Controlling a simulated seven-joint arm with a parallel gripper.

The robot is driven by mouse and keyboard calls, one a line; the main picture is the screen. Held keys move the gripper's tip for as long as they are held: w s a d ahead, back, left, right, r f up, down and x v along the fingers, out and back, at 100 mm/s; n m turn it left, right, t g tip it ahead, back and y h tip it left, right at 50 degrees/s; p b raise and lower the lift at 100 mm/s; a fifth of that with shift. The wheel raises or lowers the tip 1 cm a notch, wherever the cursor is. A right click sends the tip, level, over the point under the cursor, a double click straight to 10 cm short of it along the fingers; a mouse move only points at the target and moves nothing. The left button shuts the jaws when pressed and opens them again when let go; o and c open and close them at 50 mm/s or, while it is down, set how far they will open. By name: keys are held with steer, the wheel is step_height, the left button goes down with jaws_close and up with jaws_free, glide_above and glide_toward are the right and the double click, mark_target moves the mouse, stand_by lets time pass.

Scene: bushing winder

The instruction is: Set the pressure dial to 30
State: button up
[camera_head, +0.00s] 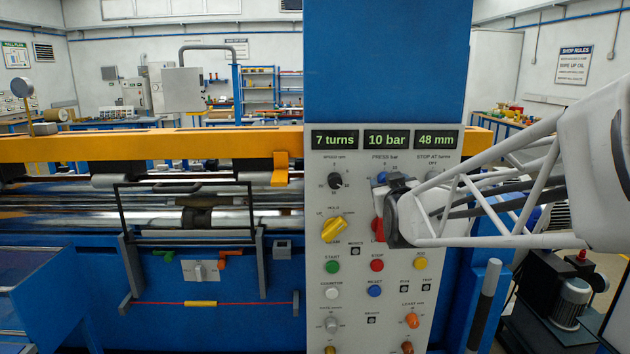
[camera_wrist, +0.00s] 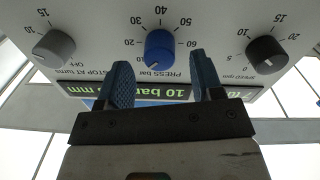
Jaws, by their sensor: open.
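The pressure dial is a blue knob (camera_wrist: 158,50) marked PRESS bar, seen upside down in the wrist view. Its white pointer lies toward the lower left of that view, near the 10 mark. The display above it reads 10 bar (camera_head: 386,139) in the head view. My gripper (camera_wrist: 159,65) is open, with one blue finger on each side below the knob in the wrist view. The knob is not between closed jaws, and I cannot tell whether a finger touches it. In the head view my gripper (camera_head: 394,188) hides most of the dial.
A black speed knob (camera_head: 335,181) and a grey stop-at-turns knob (camera_wrist: 54,48) flank the dial. A yellow selector (camera_head: 334,228) and a red one (camera_head: 377,229), partly hidden by my gripper, sit below, with several push buttons under them. The other displays read 7 turns and 48 mm.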

steer(key=shift+w, duration=1.25)
steer(key=c, duration=0.9)
